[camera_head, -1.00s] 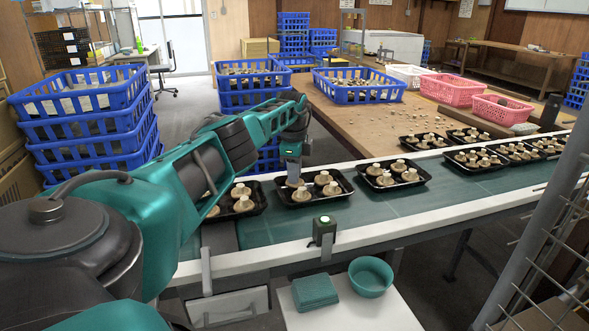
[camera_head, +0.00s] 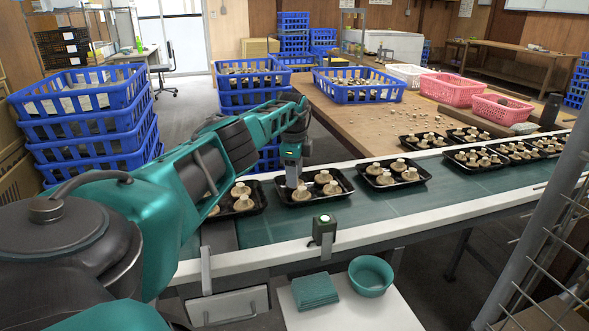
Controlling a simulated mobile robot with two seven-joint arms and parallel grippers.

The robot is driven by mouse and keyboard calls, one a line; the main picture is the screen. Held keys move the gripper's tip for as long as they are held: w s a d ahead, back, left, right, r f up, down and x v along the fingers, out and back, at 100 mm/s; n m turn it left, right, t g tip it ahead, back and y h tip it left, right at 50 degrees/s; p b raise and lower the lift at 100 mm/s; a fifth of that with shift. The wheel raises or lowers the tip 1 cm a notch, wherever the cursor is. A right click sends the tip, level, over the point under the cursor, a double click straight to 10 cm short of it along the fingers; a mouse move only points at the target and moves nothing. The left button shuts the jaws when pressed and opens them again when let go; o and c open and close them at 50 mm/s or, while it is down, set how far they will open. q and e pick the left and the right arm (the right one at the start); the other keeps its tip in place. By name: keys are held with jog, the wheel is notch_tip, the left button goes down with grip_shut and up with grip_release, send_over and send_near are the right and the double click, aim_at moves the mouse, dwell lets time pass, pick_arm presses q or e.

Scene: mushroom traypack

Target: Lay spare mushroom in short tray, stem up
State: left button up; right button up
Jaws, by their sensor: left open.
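My left gripper (camera_head: 292,179) points down over the back left part of a black tray (camera_head: 311,201) on the green conveyor, and is open. Stem-up mushrooms stand in this tray: one at the front (camera_head: 302,193), one at the back (camera_head: 322,177) and one at the right (camera_head: 332,188). The fingers hide the tray's back left corner, so I cannot tell whether a mushroom is between them. A second black tray with mushrooms (camera_head: 241,203) is to the left, partly behind my arm. A third tray (camera_head: 394,185) to the right holds several stem-up mushrooms. My right gripper is out of view.
More filled trays (camera_head: 474,161) stand farther right. A wooden table (camera_head: 370,128) with loose mushrooms and a blue crate (camera_head: 359,86) lies behind the belt. A green bowl (camera_head: 371,275) and green cloths (camera_head: 315,290) sit on a white stand in front. Stacked blue crates (camera_head: 90,140) stand left.

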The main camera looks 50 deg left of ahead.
pick_arm(q)
jog(key=shift+r, duration=0.1)
jog(key=shift+r, duration=0.35)
jog(key=r+p, duration=0.1)
jog(key=r, duration=0.1)
jog(key=r+p, duration=0.1)
jog(key=r, duration=0.2)
jog(key=shift+s+d, duration=0.1)
jog(key=shift+s, duration=0.1)
notch_tip(320, 180, up, 7)
jog(key=p, duration=0.1)
jog(key=shift+s+d, duration=0.3)
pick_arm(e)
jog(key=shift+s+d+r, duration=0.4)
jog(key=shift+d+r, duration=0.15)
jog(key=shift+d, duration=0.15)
